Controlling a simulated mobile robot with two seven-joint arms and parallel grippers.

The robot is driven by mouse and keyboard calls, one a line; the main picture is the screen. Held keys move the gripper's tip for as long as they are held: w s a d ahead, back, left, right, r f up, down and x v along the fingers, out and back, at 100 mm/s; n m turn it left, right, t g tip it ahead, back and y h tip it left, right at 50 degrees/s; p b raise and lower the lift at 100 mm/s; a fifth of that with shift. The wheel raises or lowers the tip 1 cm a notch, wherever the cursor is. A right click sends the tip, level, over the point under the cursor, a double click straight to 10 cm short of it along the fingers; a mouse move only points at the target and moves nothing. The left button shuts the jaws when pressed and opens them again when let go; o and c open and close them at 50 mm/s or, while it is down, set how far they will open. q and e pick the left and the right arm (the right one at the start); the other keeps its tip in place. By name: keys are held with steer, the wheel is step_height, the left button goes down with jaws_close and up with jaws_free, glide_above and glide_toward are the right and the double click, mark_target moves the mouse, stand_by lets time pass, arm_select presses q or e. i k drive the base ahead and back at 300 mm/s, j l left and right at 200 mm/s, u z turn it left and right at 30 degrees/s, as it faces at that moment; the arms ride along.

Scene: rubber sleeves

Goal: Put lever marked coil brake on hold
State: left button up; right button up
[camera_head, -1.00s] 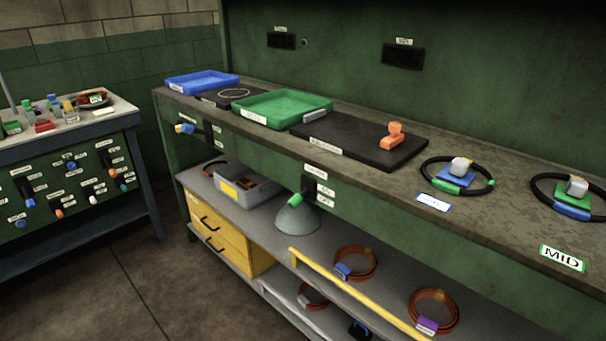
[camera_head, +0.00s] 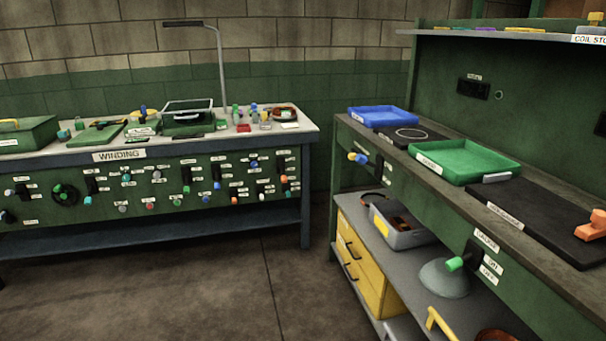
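No lever can be read as coil brake, because the small labels are too blurred. The winding bench (camera_head: 163,149) at the left has a green front panel with several small levers and knobs in blue, green, orange, white and red. A dark round handwheel (camera_head: 65,194) sits at the panel's left. On the right bench's front, a lever with a green grip (camera_head: 455,264) sits on a black plate beside several white labels. Farther along that front is a lever with a blue and yellow grip (camera_head: 358,158). Neither of my grippers is in view.
Open floor (camera_head: 230,285) lies before the winding bench. The right bench holds a blue tray (camera_head: 382,117), a green tray (camera_head: 462,160), a black board (camera_head: 520,222) and an orange piece (camera_head: 593,226). Yellow drawers (camera_head: 362,265) and a grey bin (camera_head: 400,238) are below.

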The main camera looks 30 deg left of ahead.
mark_target(283, 177)
steer(key=i+j, duration=0.45)
steer(key=i+j+z, duration=0.1)
steer(key=i+j, duration=0.8)
steer(key=i+j+z, duration=0.1)
steer(key=i+j, duration=0.3)
steer(key=j, duration=0.2)
steer(key=i+j, duration=0.45)
steer(key=i+j+z, duration=0.1)
steer(key=i+j, duration=0.3)
steer(key=j, duration=0.2)
